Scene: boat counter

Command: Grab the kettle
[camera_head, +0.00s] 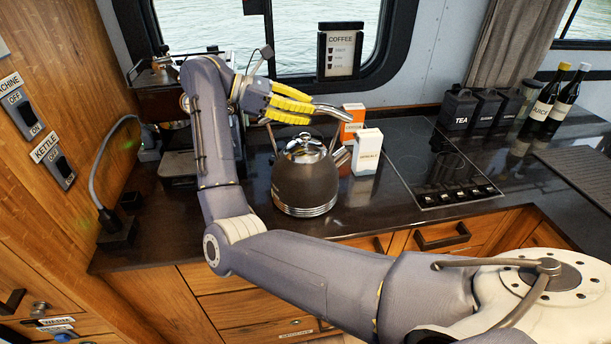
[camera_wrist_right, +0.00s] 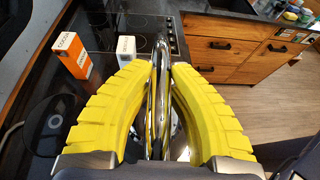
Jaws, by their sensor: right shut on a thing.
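The dark kettle (camera_head: 305,187) with a shiny lid and chrome bottom band stands upright on the black counter, its spout to the right. Its metal handle arches over the lid. My right gripper (camera_head: 292,104) has yellow ribbed fingers and is shut on the handle from the left. In the right wrist view the handle (camera_wrist_right: 162,75) runs between the two fingers (camera_wrist_right: 163,88), and the kettle body below is mostly hidden. Whether the kettle bears fully on the counter is hard to tell. My left gripper is not in view.
An orange carton (camera_head: 352,121) and a white carton (camera_head: 366,152) stand close right of the kettle. Beyond them is the black hob (camera_head: 440,165), then dark canisters (camera_head: 457,108) and bottles (camera_head: 565,100). A coffee machine (camera_head: 165,100) stands back left. Counter in front is clear.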

